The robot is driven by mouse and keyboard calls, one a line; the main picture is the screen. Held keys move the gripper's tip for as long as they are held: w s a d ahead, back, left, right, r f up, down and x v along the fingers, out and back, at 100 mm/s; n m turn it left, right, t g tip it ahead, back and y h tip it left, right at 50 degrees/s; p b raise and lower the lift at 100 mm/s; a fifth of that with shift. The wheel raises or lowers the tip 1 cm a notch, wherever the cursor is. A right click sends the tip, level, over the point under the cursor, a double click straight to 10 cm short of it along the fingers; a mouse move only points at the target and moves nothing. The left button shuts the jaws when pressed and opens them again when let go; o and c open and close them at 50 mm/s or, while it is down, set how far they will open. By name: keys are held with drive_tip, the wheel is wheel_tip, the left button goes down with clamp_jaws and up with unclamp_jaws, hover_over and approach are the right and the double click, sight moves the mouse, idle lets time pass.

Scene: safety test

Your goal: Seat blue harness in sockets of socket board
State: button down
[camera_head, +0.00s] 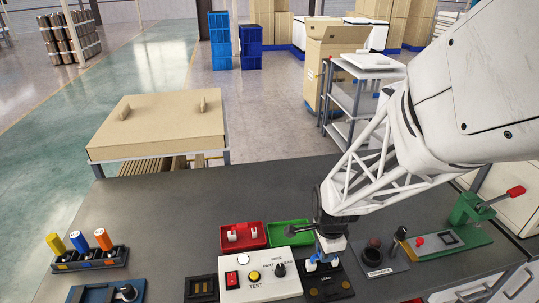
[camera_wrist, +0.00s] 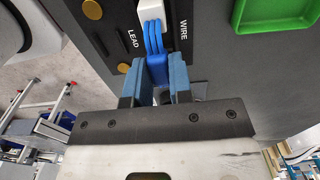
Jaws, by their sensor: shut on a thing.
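The blue harness (camera_wrist: 154,38) shows in the wrist view as blue wires running into a white plug (camera_wrist: 149,10). My gripper (camera_wrist: 157,75) is shut on the wires, with one finger on each side. The black socket board (camera_wrist: 113,38) lies under the plug, marked LEAD and WIRE, with round brass contacts. In the head view my gripper (camera_head: 322,250) points down over the back part of the board (camera_head: 343,284), and white plug ends show just below it. I cannot tell whether the plugs are inside the sockets or only above them.
A white test box (camera_head: 261,285) with buttons stands left of the board. Red (camera_head: 257,229) and green (camera_head: 289,226) trays lie behind. A device with a dark knob (camera_head: 373,262) and a green lever fixture (camera_head: 468,222) stand right. The table's left back is clear.

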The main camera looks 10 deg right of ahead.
drive_tip(key=shift+f, duration=0.4)
idle(0.3)
drive_tip(key=c, duration=0.5)
unclamp_jaws()
drive_tip(key=shift+c, duration=0.2)
drive_tip(key=shift+r, duration=0.2)
drive_tip(key=shift+r, duration=3.25)
drive_tip(key=shift+r, duration=0.1)
